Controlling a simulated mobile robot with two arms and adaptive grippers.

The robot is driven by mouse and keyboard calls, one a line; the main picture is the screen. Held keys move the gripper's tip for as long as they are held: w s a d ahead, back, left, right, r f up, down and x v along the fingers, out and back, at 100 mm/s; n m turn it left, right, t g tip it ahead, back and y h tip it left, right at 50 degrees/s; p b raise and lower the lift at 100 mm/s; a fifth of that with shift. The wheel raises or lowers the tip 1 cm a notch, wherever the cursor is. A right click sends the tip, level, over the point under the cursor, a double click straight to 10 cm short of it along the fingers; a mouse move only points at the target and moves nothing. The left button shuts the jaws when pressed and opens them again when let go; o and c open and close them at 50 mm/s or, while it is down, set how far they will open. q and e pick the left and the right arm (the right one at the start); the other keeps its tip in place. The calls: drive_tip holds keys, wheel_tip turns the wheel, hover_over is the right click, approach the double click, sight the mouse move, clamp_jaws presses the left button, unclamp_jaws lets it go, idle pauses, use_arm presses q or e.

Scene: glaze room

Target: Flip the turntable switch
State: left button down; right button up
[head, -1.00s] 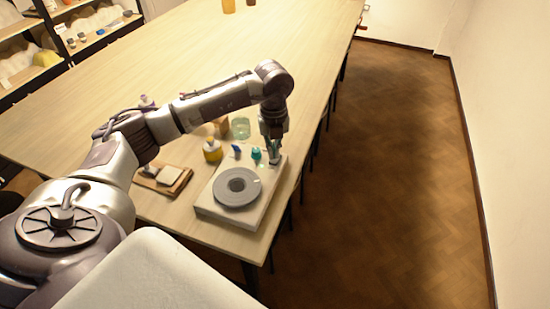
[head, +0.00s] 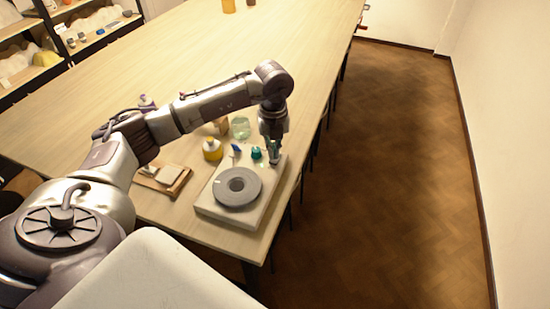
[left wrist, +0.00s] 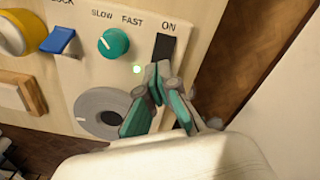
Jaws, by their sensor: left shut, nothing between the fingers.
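The turntable (head: 212,208) is a pale box with a grey disc (head: 253,191) on the table's near right corner. The left wrist view shows its black rocker switch (left wrist: 165,46) under the word ON, with a lit green light (left wrist: 137,69) to its lower left. A teal knob (left wrist: 113,43) marked SLOW and FAST and a blue lever (left wrist: 58,40) are to the left. My left gripper (head: 275,160) is shut and empty at the switch; its fingers (left wrist: 157,70) overlap the switch's lower end. I cannot tell whether they touch it. My right gripper is not in view.
Open floor (head: 390,190) lies to the right, up to a white wall.

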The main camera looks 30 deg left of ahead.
sight(274, 161)
use_arm(q)
drive_tip(key=shift+f+b, duration=0.35)
drive_tip(key=shift+f, duration=0.25)
drive_tip(key=shift+s+f+b, duration=0.1)
drive_tip(key=shift+f+b, duration=0.35)
drive_tip(key=shift+f, duration=0.15)
idle(0.3)
drive_tip(key=shift+r+p, duration=0.7)
drive_tip(key=shift+r, duration=0.2)
drive_tip(key=shift+r+p, duration=1.7)
drive_tip(key=shift+r, duration=1)
drive_tip(key=shift+f, duration=0.1)
